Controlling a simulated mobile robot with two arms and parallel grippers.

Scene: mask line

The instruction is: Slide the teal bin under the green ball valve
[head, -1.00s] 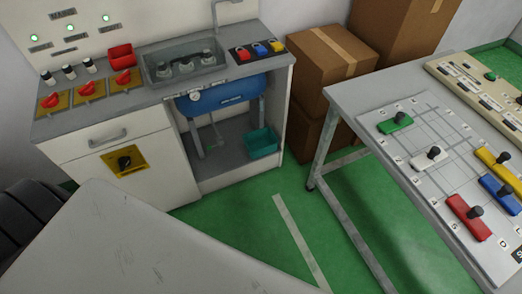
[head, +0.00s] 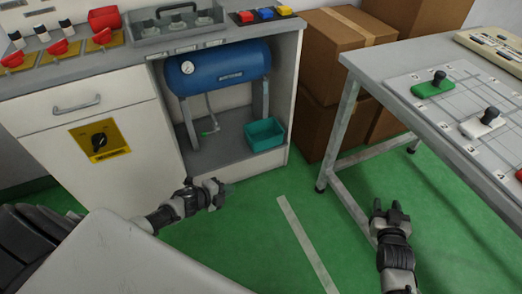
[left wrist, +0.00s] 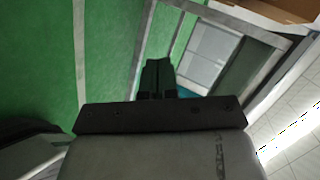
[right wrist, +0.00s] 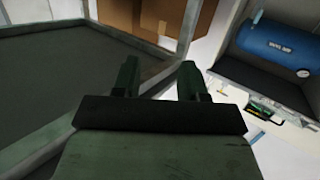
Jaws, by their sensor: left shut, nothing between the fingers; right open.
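The teal bin (head: 265,135) sits upright on the floor of the open cabinet bay, at its right side. The green ball valve (head: 209,130) hangs on a thin pipe under the blue tank, left of the bin and apart from it. My left gripper (head: 216,188) is shut and empty, in front of the bay and apart from the bin. In the left wrist view its fingers (left wrist: 158,68) partly hide a small teal patch, probably the bin (left wrist: 184,87). My right gripper (head: 390,207) is open and empty, beside the right table.
Cardboard boxes (head: 322,130) stand right of the bay. The grey table (head: 362,62) and its legs flank my right arm. Green floor before the bay is clear.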

